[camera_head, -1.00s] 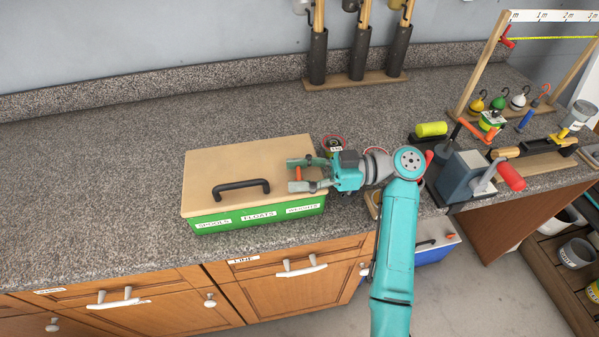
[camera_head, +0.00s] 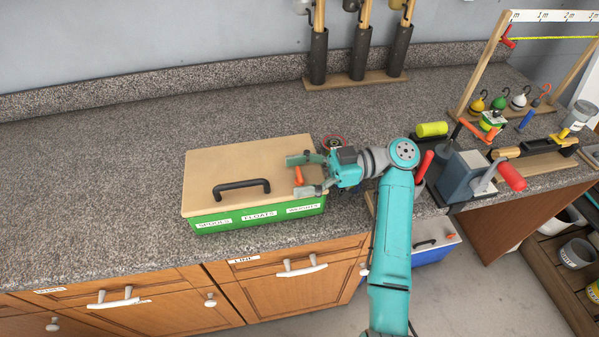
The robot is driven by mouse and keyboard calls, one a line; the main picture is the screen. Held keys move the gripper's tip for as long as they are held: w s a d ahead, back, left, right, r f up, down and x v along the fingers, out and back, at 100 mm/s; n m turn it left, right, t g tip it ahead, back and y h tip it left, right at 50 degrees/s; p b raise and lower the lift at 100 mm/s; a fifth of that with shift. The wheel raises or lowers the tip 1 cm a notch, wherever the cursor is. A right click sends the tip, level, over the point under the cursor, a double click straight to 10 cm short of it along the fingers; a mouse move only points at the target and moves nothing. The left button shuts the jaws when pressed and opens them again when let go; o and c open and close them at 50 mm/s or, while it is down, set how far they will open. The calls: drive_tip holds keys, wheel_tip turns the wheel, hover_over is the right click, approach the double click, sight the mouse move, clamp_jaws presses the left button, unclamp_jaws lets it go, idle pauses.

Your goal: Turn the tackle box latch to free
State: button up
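The tackle box (camera_head: 215,165) is green with a tan lid and a black handle (camera_head: 241,188), and stands on the counter with its lid shut. Its front carries several labels. A small orange latch (camera_head: 298,175) sits on the lid near the right end, tilted a little from the box's front-to-back line. My gripper (camera_head: 299,174) comes from the right over the lid. Its two teal fingers are apart, one behind the latch and one in front of it. I cannot tell whether either finger touches the latch.
A dark round reel (camera_head: 334,141) lies just behind my gripper. A vise-like grey-blue device (camera_head: 466,177) with red handles stands to the right. The counter left of the box is clear.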

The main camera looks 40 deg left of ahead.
sight(299, 174)
drive_tip(key=shift+r, duration=0.1)
wheel_tip(299, 174, up, 10)
drive_tip(key=shift+f, duration=0.1)
idle(0.5)
idle(0.5)
